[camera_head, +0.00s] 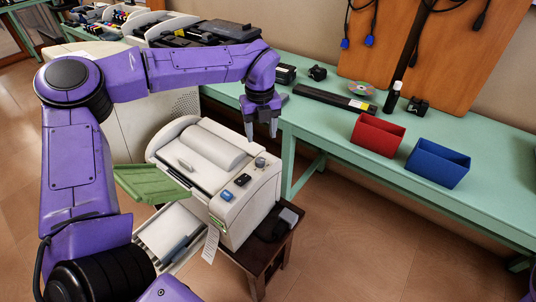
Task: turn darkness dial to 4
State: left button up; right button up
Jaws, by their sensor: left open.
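A cream-coloured copier machine (250,205) stands on a small dark wooden stand. A small grey round knob, which looks like the darkness dial (260,162), sits on the top right of its panel. Its markings are too small to read. My left gripper (262,131) is open, with its fingers pointing down, a little above the dial and apart from it. Nothing shows between the fingers. My right gripper is not in view.
A black button block (243,180) and a blue one (227,195) sit near the dial. A green tray (150,184) sticks out on the left. A green table (460,190) behind holds a red bin (377,135) and a blue bin (437,164). Floor at right is clear.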

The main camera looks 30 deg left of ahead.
aim_at(260, 159)
pick_arm(q)
jog(key=f, duration=0.1)
jog(key=s+f, duration=0.1)
jog(key=shift+s+f, duration=0.15)
jog(key=shift+f, duration=0.2)
jog(key=f, duration=0.4)
jog(key=f+p, duration=0.1)
jog(key=f, duration=0.1)
jog(key=shift+w+a+f, duration=0.1)
jog(key=shift+w+f, duration=0.15)
jog(key=shift+w, duration=0.05)
jog(key=shift+s+f, duration=0.1)
jog(key=shift+s, duration=0.05)
jog(key=c, duration=1.1)
